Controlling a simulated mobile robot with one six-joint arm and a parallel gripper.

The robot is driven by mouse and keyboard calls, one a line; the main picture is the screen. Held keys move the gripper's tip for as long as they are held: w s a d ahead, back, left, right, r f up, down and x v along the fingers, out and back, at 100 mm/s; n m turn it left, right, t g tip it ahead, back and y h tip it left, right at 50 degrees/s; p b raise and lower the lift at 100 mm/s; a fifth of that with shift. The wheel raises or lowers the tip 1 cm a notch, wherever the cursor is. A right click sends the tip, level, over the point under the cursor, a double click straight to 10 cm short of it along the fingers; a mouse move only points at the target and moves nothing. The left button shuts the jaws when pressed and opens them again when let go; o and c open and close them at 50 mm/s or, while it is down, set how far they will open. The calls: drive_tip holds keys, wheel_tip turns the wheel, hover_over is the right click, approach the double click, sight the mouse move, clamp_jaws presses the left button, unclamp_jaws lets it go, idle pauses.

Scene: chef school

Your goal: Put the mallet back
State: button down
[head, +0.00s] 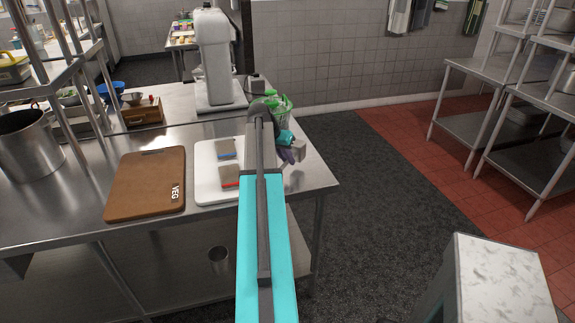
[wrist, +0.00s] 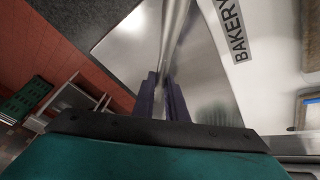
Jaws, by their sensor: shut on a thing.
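My gripper (head: 289,156) is over the right end of the steel counter (head: 235,221), just right of the white board. In the wrist view its two purple fingers (wrist: 162,96) are shut on a smooth metal bar, the part of the mallet (wrist: 174,35) that shows. In the head view a small grey metal piece of the mallet (head: 300,149) shows beside the fingers. The rest of it is hidden by my gripper and arm. I cannot tell whether it touches the counter.
A white board (head: 204,182), labelled BAKERY in the wrist view, holds two small blocks, one blue-edged (head: 226,149) and one red-edged (head: 230,177). A brown VEG board (head: 146,186) lies to its left. A white mixer (head: 213,60) and green-leaved item (head: 284,103) stand behind.

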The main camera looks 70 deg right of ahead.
idle(0.4)
drive_tip(key=shift+f+p, duration=0.85)
drive_tip(key=shift+f, duration=0.85)
drive_tip(key=c, duration=1.8)
unclamp_jaws()
drive_tip(key=shift+f, duration=0.1)
drive_tip(key=shift+o, duration=0.2)
drive_tip(key=b+v, duration=0.3)
drive_tip(key=v, duration=0.9)
